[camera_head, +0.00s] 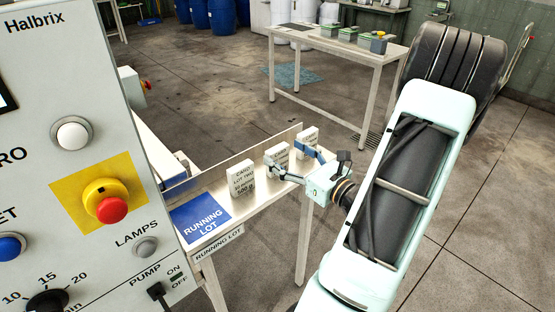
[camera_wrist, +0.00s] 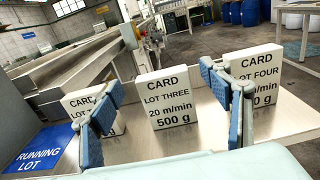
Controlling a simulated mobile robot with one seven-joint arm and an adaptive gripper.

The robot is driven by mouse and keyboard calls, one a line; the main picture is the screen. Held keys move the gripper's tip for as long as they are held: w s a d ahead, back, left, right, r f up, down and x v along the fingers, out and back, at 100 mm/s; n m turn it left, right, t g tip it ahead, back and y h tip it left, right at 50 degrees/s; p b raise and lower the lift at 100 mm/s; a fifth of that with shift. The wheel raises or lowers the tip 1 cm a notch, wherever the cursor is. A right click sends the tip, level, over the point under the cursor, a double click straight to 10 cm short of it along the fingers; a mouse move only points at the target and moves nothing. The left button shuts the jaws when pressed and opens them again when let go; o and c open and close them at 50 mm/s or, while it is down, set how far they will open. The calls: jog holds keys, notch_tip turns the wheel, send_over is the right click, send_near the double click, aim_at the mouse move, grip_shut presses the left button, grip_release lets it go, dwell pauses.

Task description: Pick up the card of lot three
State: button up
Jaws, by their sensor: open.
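The card of lot three (camera_wrist: 168,97) is a white upright block with black print reading 20 m/min and 500 g. It stands on a pale table (camera_wrist: 185,150), and in the head view the card (camera_head: 277,152) is partly hidden by my gripper. My gripper (camera_head: 289,163) is open, with blue-padded fingers. In the wrist view the fingers of my gripper (camera_wrist: 163,112) appear on either side of the lot three card, with visible gaps. I cannot tell whether the fingertips reach past its front face.
The lot two card (camera_head: 241,178) stands nearer the panel. The lot four card (camera_wrist: 255,72) is right of lot three, partly behind a finger. A blue RUNNING LOT mat (camera_head: 201,217) is bare. A low back plate (camera_head: 232,160) runs behind the cards.

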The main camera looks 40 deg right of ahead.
aim_at(278, 148)
jog(key=w, duration=0.3)
jog(key=shift+w+a+f, duration=0.1)
jog(key=shift+w, duration=0.3)
jog(key=c, duration=1.2)
jog(key=shift+c, duration=0.5)
